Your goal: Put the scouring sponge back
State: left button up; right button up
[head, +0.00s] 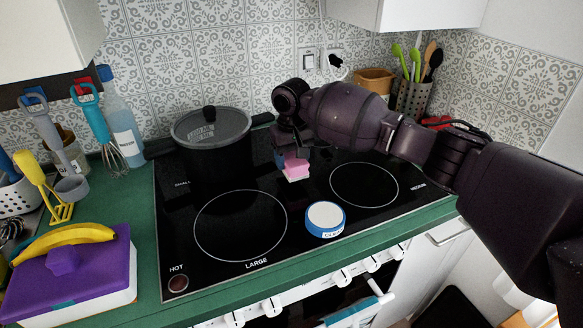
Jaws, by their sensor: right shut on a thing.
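The pink scouring sponge (296,171), paler along its lower part, is in the jaws of my right gripper (292,157). The gripper is shut on it and points down over the black cooktop (245,225), right of the pot. The wrist partly hides the sponge's top. I cannot tell whether the sponge touches the glass or hangs just above it. My left gripper is not in view. No sponge holder can be made out.
A lidded black pot (212,155) stands at the cooktop's back left. A blue-rimmed round tin (325,219) sits near the front. A utensil holder (413,98) and brown container (374,82) stand behind my arm. A banana (64,241) lies on a purple-lidded box (90,274) at left.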

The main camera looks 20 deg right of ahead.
notch_tip(320, 180, down, 3)
jog(key=shift+f, duration=0.1)
dwell(0.3)
jog(key=o, duration=1.3)
jog(key=shift+o, duration=0.2)
